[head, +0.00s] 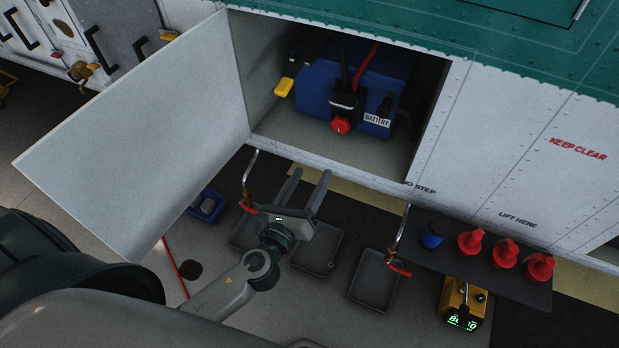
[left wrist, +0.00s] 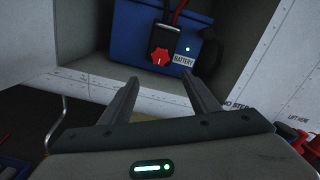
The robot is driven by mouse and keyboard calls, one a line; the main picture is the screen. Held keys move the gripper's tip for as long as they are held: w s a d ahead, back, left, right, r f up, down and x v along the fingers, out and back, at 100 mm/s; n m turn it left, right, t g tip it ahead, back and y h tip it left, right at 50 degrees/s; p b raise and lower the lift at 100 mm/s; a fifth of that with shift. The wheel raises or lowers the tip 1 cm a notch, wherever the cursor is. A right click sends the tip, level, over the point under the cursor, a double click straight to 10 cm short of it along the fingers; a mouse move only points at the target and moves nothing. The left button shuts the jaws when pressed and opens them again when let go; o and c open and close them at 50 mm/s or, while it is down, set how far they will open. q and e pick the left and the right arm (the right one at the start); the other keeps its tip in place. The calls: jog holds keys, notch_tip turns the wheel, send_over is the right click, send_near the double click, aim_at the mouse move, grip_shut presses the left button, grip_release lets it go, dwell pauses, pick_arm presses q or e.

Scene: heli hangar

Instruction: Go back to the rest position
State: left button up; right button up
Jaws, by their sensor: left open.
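My left gripper (head: 304,190) is open and empty, below and in front of the open bay in the helicopter's side. In the left wrist view its two fingers (left wrist: 160,90) stand apart, pointing toward the bay. Inside the bay sits a blue battery (head: 313,90) with a "BATTERY" label, a black connector with a red knob (head: 340,124), and red and black cables. The battery also shows in the left wrist view (left wrist: 135,45). The fingers appear clear of the battery. My right gripper is in neither view.
The bay's white door (head: 140,130) hangs open at left. A yellow tag (head: 284,87) hangs inside the bay. Drip trays (head: 374,280) lie on the floor. A dark shelf (head: 488,270) at right holds several red caps and a blue one, near a yellow meter (head: 463,303).

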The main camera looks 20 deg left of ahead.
pick_arm(q)
jog(key=s+a+f+n+g, duration=0.2)
jog(key=s+f+n+g, duration=0.15)
jog(key=f, duration=0.95)
jog(key=s+a+f+n+g+y, duration=0.1)
jog(key=s+a+f+n+g, duration=0.25)
jog(key=f, duration=0.95)
jog(key=s+f+n+g, duration=0.2)
jog(key=s+f+n, duration=0.35)
jog(key=f, duration=0.65)
jog(key=s+f+n+g, duration=0.2)
jog(key=s+f+n, duration=0.3)
jog(key=s, duration=0.5)
jog(key=s+f+n+g, duration=0.3)
jog(key=s+f+n, duration=0.3)
jog(key=s, duration=0.5)
jog(key=s+a+f+n+g, duration=0.1)
jog(key=s+f+n+g, duration=0.2)
jog(key=s+f+n, duration=0.2)
jog(key=s+f, duration=0.3)
jog(key=s, duration=0.3)
jog(key=shift+f+n, duration=0.35)
